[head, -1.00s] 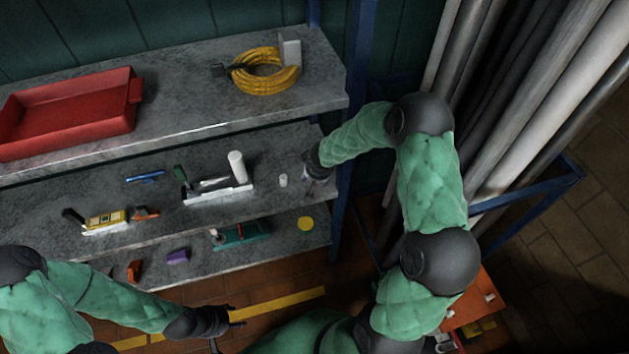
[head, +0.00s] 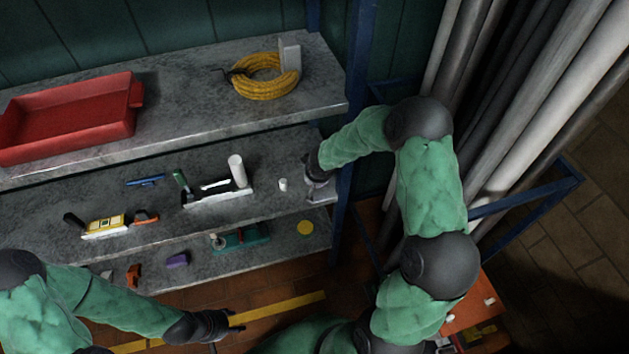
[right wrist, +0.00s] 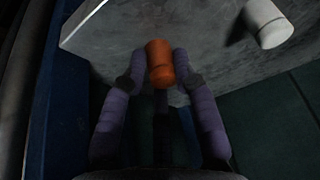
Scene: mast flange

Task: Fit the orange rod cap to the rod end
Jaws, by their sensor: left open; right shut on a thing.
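The orange rod cap (right wrist: 160,62) shows in the right wrist view between the purple fingers of my right gripper (right wrist: 157,75), which is shut on it. In the head view my right gripper (head: 316,190) is at the right end of the middle shelf, and the cap is hidden there. A small white cylinder (head: 283,185) stands just left of it; a white cylinder also shows in the right wrist view (right wrist: 268,24), apart from the cap. I cannot tell which piece is the rod end. My left gripper (head: 230,322) is open and empty, low in front of the shelves.
A tool with a white upright cylinder (head: 237,170) lies on the middle shelf (head: 80,190). The upper shelf holds a red tray (head: 70,118) and a yellow coil (head: 262,80). A blue post (head: 347,180) stands close right of my right gripper. Pipes lean farther right.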

